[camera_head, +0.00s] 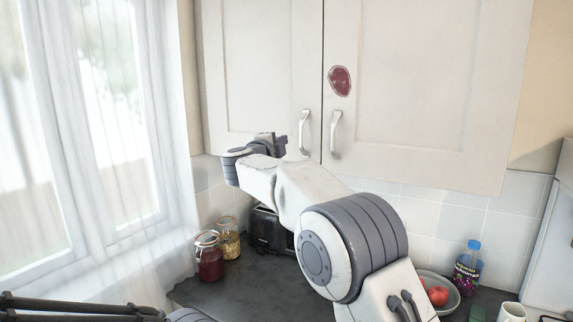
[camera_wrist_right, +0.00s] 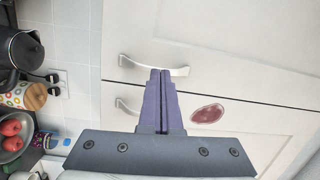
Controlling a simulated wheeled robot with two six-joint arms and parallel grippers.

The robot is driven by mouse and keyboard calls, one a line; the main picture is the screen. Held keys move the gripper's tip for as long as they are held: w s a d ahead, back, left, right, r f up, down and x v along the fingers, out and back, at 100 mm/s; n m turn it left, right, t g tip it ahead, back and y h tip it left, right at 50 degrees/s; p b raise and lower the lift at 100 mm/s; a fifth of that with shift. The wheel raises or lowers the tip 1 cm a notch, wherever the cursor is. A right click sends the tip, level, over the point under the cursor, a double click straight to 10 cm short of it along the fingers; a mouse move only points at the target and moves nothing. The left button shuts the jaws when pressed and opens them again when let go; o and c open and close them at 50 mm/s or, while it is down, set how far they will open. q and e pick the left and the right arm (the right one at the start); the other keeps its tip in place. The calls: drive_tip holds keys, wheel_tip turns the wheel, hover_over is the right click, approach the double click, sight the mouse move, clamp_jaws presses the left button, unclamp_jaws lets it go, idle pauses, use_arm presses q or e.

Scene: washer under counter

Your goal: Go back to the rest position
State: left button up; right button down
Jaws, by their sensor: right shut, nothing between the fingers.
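My right gripper (camera_head: 279,141) is raised in front of the white upper cabinet, near the lower end of the left door's handle (camera_head: 304,132). In the right wrist view its two fingers (camera_wrist_right: 161,75) are together, with nothing between them. Their tips overlap a door handle (camera_wrist_right: 155,66) in that picture; I cannot tell whether they touch it. Both cabinet doors (camera_head: 425,90) look shut. My left gripper cannot be made out in the head view.
A dark red stain (camera_head: 340,81) marks the right door. Below, the dark counter (camera_head: 225,293) holds a red jar (camera_head: 209,259), another jar (camera_head: 229,238), a black toaster (camera_head: 268,232), a bowl with red fruit (camera_head: 438,295), a purple bottle (camera_head: 467,269) and a white mug (camera_head: 511,312). A curtained window is at left.

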drive_tip(key=s+d+f+n+g+y, duration=0.35)
drive_tip(key=s+f+n, duration=0.35)
drive_tip(key=f, duration=0.4)
drive_tip(key=s+d+f+n+g+y, duration=0.25)
drive_tip(key=s+f+n+y, duration=0.3)
drive_tip(key=f+n, duration=0.5)
drive_tip(key=s+d+f+n+g+h, duration=0.1)
drive_tip(key=s+d+f+g, duration=0.2)
drive_tip(key=s+f, duration=0.35)
drive_tip(key=s+d+f+n+g, duration=0.15)
drive_tip(key=s+f, duration=0.25)
drive_tip(key=s, duration=0.6)
drive_tip(key=s+d+f+n+g+h, duration=0.1)
drive_tip(key=s+d+f+g, duration=0.3)
drive_tip(key=s, duration=0.5)
drive_tip(key=s+a+r+n+g+y+b, duration=0.1)
drive_tip(key=s+a+n, duration=0.6)
drive_tip(key=s+a, duration=0.7)
drive_tip(key=shift+s+a+n+g+b, duration=0.35)
drive_tip(key=shift+g+b, duration=0.4)
drive_tip(key=shift+b, duration=0.5)
drive_tip(key=shift+d, duration=0.1)
